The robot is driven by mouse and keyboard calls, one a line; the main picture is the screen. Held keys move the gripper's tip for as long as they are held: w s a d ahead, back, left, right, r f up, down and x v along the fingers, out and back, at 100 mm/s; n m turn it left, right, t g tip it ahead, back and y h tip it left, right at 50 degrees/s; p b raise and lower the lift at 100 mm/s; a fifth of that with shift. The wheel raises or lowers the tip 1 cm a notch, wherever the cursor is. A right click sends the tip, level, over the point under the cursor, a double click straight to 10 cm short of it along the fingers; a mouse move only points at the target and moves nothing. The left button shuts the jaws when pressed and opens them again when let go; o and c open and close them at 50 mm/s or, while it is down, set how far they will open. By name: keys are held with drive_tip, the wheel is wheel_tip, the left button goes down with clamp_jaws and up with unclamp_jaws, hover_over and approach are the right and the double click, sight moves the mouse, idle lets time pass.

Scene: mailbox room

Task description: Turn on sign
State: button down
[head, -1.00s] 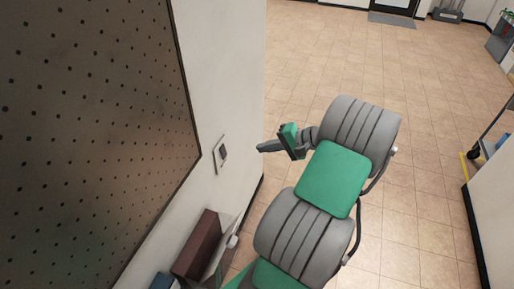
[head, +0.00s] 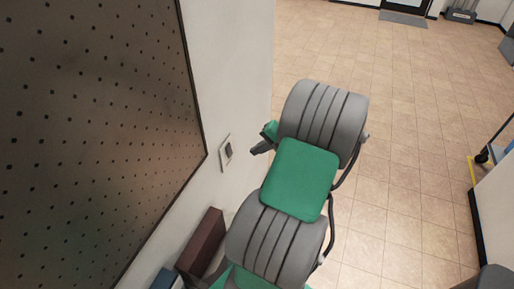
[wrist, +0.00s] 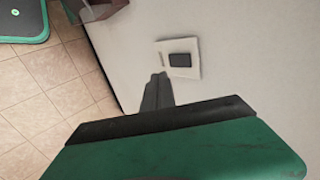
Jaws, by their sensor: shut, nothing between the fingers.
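A light switch, a pale plate with a dark rocker, is on the white wall (head: 227,152) just right of the pegboard. It also shows in the wrist view (wrist: 180,60), with a small dark mark on the plate beside the rocker. My gripper (head: 257,150) is shut and empty. Its tips point at the wall, a little right of the switch in the head view. In the wrist view the shut fingertips (wrist: 160,77) lie just below and left of the rocker, near the plate's lower edge. I cannot tell whether they touch it. No lit sign shows in either view.
A perforated brown board (head: 95,130) covers the wall at left. A brown box-like object (head: 203,241) sits against the wall below the switch. The tiled floor (head: 410,110) is open at right, with a cart (head: 492,152) at the right edge.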

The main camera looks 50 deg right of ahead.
sight(230, 156)
drive_tip(key=w+a+f, duration=0.1)
drive_tip(key=w, duration=0.1)
drive_tip(key=w+f, duration=0.2)
drive_tip(key=w, duration=0.1)
drive_tip(key=w+a+f, duration=0.1)
drive_tip(key=w+f, duration=0.1)
drive_tip(key=shift+w+a, duration=0.35)
